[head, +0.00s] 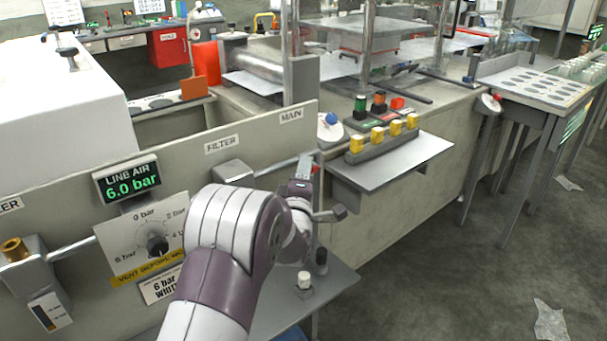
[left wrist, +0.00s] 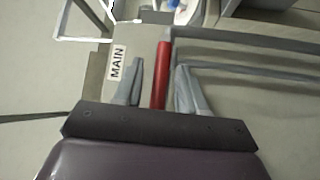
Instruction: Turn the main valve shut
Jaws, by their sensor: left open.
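The main valve's red handle (left wrist: 159,92) shows in the left wrist view as a straight bar beside the MAIN label (left wrist: 117,63). My left gripper (left wrist: 160,67) is open, with one finger on each side of the handle and a gap visible on both sides. In the head view my left gripper (head: 303,180) is at the right end of the panel, below the MAIN label (head: 291,115). There only a small red bit of the handle (head: 316,168) shows; the hand hides most of the valve. My right gripper is not in view.
The LINE AIR display (head: 130,180) reads 6.0 bar, above a pressure dial (head: 157,245). A pipe runs from the filter block (head: 232,172) towards the hand. A shelf with yellow blocks (head: 384,137) juts out to the right. The floor (head: 430,270) at right is mostly clear.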

